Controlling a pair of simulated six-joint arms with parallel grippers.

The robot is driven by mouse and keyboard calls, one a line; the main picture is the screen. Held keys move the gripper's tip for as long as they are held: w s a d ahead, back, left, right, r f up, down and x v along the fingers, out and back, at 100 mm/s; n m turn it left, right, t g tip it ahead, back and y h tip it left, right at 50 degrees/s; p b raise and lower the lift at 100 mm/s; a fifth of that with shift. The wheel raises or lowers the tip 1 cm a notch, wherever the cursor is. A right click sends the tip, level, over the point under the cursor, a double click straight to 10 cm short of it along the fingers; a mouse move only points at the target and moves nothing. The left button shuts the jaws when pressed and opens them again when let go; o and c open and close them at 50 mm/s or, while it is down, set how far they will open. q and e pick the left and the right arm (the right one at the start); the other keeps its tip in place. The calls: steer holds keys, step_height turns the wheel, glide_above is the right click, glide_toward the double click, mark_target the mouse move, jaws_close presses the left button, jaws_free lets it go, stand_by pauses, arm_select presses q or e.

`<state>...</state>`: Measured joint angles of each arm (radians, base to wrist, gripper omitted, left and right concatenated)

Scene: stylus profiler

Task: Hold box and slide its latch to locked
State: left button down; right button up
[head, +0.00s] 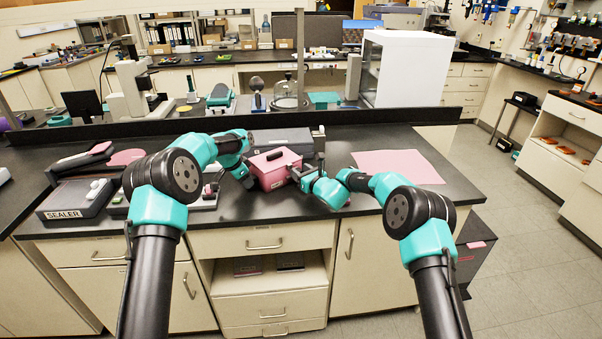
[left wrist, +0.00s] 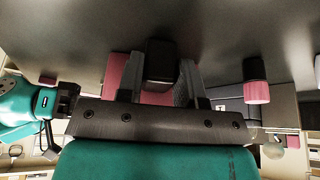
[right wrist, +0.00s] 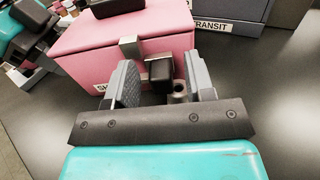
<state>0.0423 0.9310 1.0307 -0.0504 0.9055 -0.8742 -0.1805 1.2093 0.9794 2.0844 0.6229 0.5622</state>
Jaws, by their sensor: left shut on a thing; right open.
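The pink box (head: 280,176) sits upright on the black bench, with a dark handle on its lid. In the right wrist view the box (right wrist: 100,50) shows a grey metal latch piece (right wrist: 130,47) on its front edge and a partly hidden label. My left gripper (head: 252,178) is shut on the box at its left side; pink shows between its fingers in the left wrist view (left wrist: 157,88). My right gripper (head: 298,175) is open at the box's right front. The latch's position is unclear.
A grey case labelled TRANSIT (right wrist: 225,12) stands behind the box. A sealer (head: 75,200) is on the left of the bench. A pink mat (head: 397,166) lies on the right, with clear bench around it. A dark raised ledge runs along the back.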

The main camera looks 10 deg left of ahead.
arm_select(q)
steer(key=shift+s+f, duration=0.1)
steer(key=shift+f, duration=0.2)
arm_select(e)
jaws_close()
arm_select(q)
steer(key=shift+d, duration=0.1)
arm_select(e)
steer(key=shift+s+a, duration=0.95)
steer(key=shift+a, duration=0.1)
jaws_free()
steer(key=shift+d, duration=0.1)
